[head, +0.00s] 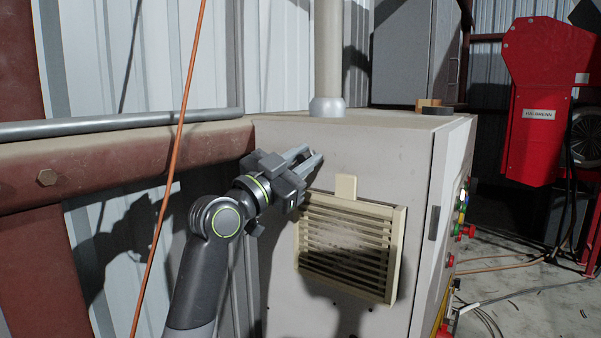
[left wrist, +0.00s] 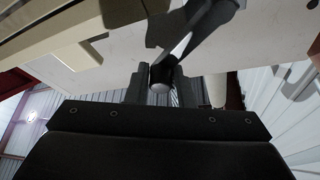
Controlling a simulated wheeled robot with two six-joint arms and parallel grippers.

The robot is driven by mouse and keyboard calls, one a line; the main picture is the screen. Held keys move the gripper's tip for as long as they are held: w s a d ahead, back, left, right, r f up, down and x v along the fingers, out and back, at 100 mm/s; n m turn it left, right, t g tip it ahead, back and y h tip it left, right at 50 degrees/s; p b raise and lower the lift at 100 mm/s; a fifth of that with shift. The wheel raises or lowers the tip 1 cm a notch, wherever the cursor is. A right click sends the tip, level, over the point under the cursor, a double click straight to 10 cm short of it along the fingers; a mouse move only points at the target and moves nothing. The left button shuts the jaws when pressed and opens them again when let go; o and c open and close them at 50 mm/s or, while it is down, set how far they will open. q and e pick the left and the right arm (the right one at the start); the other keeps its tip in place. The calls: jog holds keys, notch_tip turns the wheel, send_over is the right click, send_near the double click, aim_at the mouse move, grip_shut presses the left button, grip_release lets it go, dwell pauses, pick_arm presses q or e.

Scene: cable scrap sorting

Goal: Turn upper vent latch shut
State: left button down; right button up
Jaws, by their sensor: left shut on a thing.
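The beige slatted vent (head: 350,246) is on the front of the grey cabinet (head: 400,150); its frame also shows at the upper left of the left wrist view (left wrist: 50,22). A beige tab (head: 346,187) stands up at the vent's top edge. My left gripper (head: 308,159) is at the cabinet front, above and left of the vent. In the left wrist view, the dark latch handle (left wrist: 201,32) slants down to a rounded, paler end between the fingers (left wrist: 162,88). The gripper is shut on it. In the head view the gripper mostly hides the latch. My right gripper is out of view.
A rusty red beam (head: 120,165) with a grey pipe (head: 120,126) runs left of the cabinet. An orange cable (head: 168,180) hangs in front of it. Buttons (head: 463,205) line the cabinet's right side. A red machine (head: 540,95) stands at the right.

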pick_arm(q)
jog(key=shift+f+m+b, duration=0.3)
jog(key=shift+d, duration=0.1)
jog(key=c, duration=1.3)
grip_release()
jog(key=shift+r, duration=0.15)
jog(key=shift+s, duration=0.15)
jog(key=shift+b+v, duration=1.3)
jog(key=shift+v, duration=7.4)
